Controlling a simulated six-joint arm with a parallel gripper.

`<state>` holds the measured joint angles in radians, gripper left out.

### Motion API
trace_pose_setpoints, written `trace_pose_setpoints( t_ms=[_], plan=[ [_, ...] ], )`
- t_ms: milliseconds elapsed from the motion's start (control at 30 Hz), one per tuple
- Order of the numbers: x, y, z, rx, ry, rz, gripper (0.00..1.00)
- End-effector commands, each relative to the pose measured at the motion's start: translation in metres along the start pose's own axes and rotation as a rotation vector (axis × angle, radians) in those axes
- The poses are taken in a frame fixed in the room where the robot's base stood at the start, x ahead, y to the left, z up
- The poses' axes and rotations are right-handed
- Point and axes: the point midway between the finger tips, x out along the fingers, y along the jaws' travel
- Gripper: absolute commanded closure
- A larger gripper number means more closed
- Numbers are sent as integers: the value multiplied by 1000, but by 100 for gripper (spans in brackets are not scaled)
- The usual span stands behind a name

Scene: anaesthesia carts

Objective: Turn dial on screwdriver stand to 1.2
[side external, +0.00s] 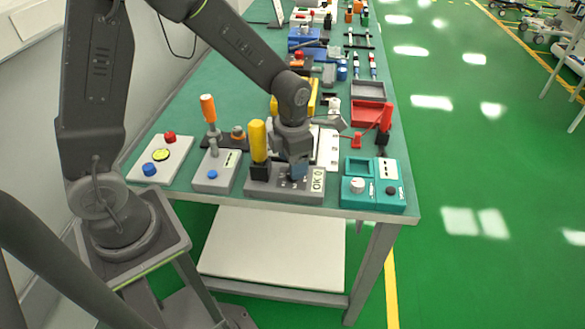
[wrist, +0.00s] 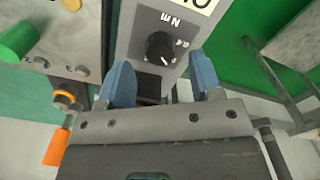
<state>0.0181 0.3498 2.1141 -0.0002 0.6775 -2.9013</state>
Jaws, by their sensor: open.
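The screwdriver stand (side external: 262,190) is a grey box at the table's front edge. It holds an upright yellow-handled screwdriver (side external: 258,142) and has a white "OK" display (side external: 318,181). In the wrist view its black dial (wrist: 160,46) shows a white mark, with an upside-down "Nm" label and small numbers beside it. The dial's exact setting is too small to read. My gripper (side external: 298,172) is over the stand. In the wrist view my gripper (wrist: 162,78) is open, its blue fingers apart and empty, with the dial beyond the gap between them. Contact with the dial cannot be told.
A grey unit with an orange-handled screwdriver (side external: 208,108) stands left of the stand. A teal unit with a white knob (side external: 357,186) is at its right. A red bin (side external: 367,114) and several tools lie behind. A green cylinder (wrist: 18,40) shows in the wrist view.

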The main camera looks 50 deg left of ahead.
Motion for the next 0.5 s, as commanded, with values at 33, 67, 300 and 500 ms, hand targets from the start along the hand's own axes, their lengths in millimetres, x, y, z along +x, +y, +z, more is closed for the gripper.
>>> trace_pose_setpoints(
  t_ms=[33, 67, 300, 500],
  plan=[
    [8, 0, -1, 0, 5, -1, 41],
    [12, 0, -1, 0, 4, -1, 41],
    [28, 0, 0, 1, 0, 0, 41],
    [29, 0, 0, 1, 0, 0, 41]
  ],
)
